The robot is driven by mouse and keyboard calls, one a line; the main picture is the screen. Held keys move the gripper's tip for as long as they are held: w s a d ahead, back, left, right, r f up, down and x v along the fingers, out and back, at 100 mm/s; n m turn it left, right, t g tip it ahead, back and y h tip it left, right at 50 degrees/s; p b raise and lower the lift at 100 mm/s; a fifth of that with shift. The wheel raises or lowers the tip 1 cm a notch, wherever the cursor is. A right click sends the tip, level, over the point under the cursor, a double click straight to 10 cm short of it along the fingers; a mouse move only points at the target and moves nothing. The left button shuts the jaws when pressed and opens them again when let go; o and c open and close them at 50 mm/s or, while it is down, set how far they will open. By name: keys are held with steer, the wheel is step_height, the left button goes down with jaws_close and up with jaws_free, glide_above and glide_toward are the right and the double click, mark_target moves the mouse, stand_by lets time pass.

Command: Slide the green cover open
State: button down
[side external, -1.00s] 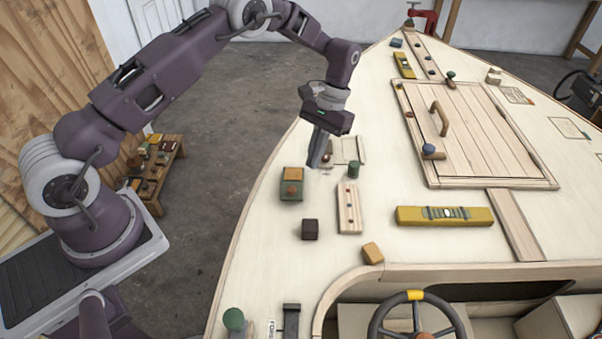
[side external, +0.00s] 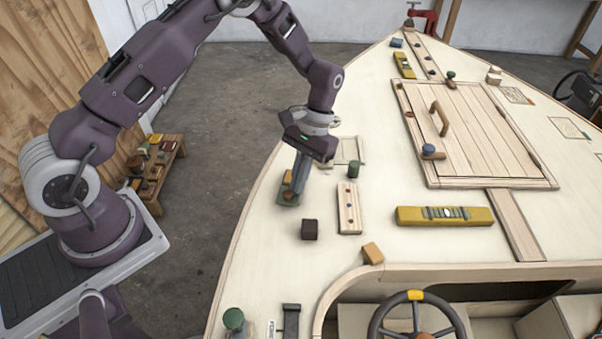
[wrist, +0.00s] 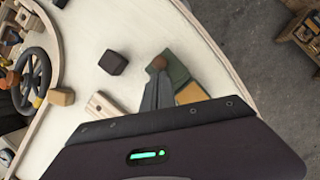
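In the side view, my fingers hide most of the cover and the knob. My gripper (side external: 294,192) points down over the cover, with its fingers close together and nothing seen between them. In the wrist view, the fingertips (wrist: 156,74) are right beside the knob. I cannot tell whether they touch it.
A dark cube (side external: 309,230) and a pale strip with coloured studs (side external: 349,208) lie near the cover. A yellow level (side external: 444,216) and an orange block (side external: 372,253) are to the right. The deck's edge is close on the left.

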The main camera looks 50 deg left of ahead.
steer(key=shift+w, duration=0.55)
steer(key=w, duration=0.2)
steer(key=shift+w+a, duration=0.2)
steer(key=shift+w, duration=0.2)
steer(key=v, duration=1)
steer(key=s+r+t, duration=0.2)
steer(key=s+r, duration=0.2)
steer(key=r, duration=0.5)
steer(key=s+r+t, duration=0.2)
steer(key=s+r, duration=0.3)
steer(key=r, duration=0.4)
steer(key=s+r+m+t, duration=0.1)
steer(key=s+t, duration=0.5)
steer(key=s, duration=1.5)
steer(key=shift+s, duration=0.15)
